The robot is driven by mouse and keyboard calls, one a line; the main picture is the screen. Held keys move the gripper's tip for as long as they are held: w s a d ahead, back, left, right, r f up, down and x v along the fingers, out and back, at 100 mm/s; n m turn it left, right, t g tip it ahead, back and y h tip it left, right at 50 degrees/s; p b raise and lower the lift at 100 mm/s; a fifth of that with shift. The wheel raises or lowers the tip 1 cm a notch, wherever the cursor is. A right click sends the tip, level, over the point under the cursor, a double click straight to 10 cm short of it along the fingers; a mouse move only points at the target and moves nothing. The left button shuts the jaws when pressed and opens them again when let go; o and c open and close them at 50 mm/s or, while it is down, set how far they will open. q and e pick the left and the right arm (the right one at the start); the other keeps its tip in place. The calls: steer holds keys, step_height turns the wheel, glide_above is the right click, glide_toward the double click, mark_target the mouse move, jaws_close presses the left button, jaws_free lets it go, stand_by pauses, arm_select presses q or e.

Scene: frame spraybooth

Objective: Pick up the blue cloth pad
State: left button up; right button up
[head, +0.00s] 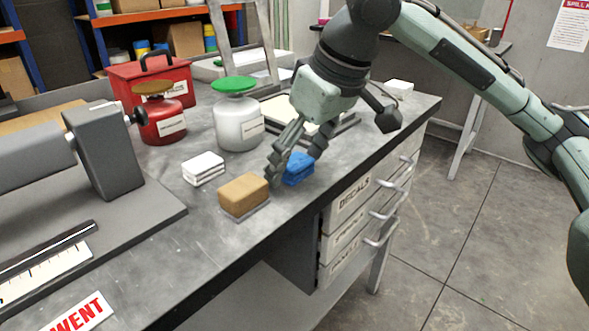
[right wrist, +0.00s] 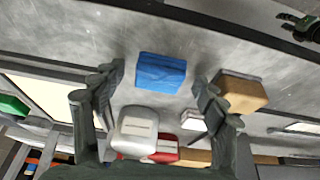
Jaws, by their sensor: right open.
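The blue cloth pad (head: 298,168) lies on the grey workbench near its front edge, partly hidden by my right gripper (head: 294,166) in the head view. That gripper is open, pointing down, with one finger to the left of the pad and one to the right. In the right wrist view the pad (right wrist: 161,72) shows whole between the two spread fingers (right wrist: 158,82), with a gap on each side. The gripper holds nothing. A green and dark part that looks like my left gripper (right wrist: 302,26) shows small in the right wrist view's upper right corner.
A tan sponge block (head: 243,194) sits close to the left of the pad. A white folded stack (head: 203,168) lies farther left. A silver can with green top (head: 238,122) and a red can (head: 163,118) stand behind. Drawers (head: 345,216) are below the bench edge.

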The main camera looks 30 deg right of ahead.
mark_target(294, 163)
steer(key=shift+c, duration=0.2)
steer(key=c, duration=0.9)
arm_select(q)
steer(key=shift+d, duration=0.1)
arm_select(e)
steer(key=shift+r, duration=0.1)
steer(key=shift+r, duration=0.4)
steer(key=r, duration=0.1)
steer(key=r+p, duration=0.1)
steer(key=r, duration=0.2)
steer(key=shift+a, duration=0.25)
arm_select(q)
steer(key=shift+g, duration=0.3)
steer(key=s+f, duration=0.1)
steer(key=f, duration=0.1)
steer(key=f+p, duration=0.1)
steer(key=f, duration=0.2)
steer(key=s+f, duration=0.1)
steer(key=f, duration=0.1)
steer(key=shift+s+a+f+p, duration=0.15)
steer(key=shift+s+a+p, duration=0.15)
steer(key=shift+p, duration=0.1)
steer(key=shift+s+f, duration=0.2)
steer(key=shift+f, duration=0.15)
arm_select(e)
steer(key=s+a+r, duration=0.1)
steer(key=a+r, duration=0.5)
steer(key=a, duration=0.5)
steer(key=shift+s, duration=0.25)
